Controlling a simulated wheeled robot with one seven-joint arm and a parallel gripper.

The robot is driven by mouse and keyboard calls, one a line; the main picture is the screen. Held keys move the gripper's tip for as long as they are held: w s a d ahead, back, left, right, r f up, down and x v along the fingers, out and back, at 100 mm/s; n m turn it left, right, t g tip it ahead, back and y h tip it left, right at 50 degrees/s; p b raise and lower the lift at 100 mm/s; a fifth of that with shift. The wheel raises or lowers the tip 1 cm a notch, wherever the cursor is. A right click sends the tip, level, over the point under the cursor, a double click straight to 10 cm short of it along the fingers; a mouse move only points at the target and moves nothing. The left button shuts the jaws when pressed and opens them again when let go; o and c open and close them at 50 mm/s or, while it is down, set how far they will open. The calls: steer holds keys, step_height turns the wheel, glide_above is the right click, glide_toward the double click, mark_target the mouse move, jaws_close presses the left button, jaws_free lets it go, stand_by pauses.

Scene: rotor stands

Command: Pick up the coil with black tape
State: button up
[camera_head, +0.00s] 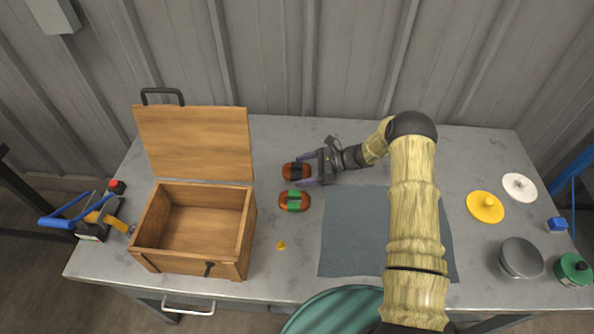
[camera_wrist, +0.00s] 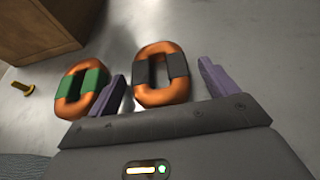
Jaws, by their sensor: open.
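The coil with black tape (camera_head: 297,171) is an orange-brown ring lying on the table right of the open box. It also shows in the wrist view (camera_wrist: 160,75), between the two purple fingers. My gripper (camera_head: 307,170) is open, with its fingers on either side of the near end of this coil; I cannot tell whether they touch it. A similar coil with green tape (camera_head: 294,200) lies just in front of it. In the wrist view the green-taped coil (camera_wrist: 83,89) is left of the left finger, very close to it.
An open wooden box (camera_head: 193,230) stands on the left of the table. A small yellow piece (camera_head: 281,245) lies near the green-taped coil. A grey-blue mat (camera_head: 356,235) lies under my arm. Yellow (camera_head: 485,207) and white (camera_head: 519,187) discs and a grey bowl (camera_head: 521,258) are at right.

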steer(key=shift+c, duration=0.4)
steer(key=c, duration=1.2)
step_height(320, 180, up, 10)
steer(key=shift+r+b, duration=0.1)
steer(key=shift+b, duration=0.25)
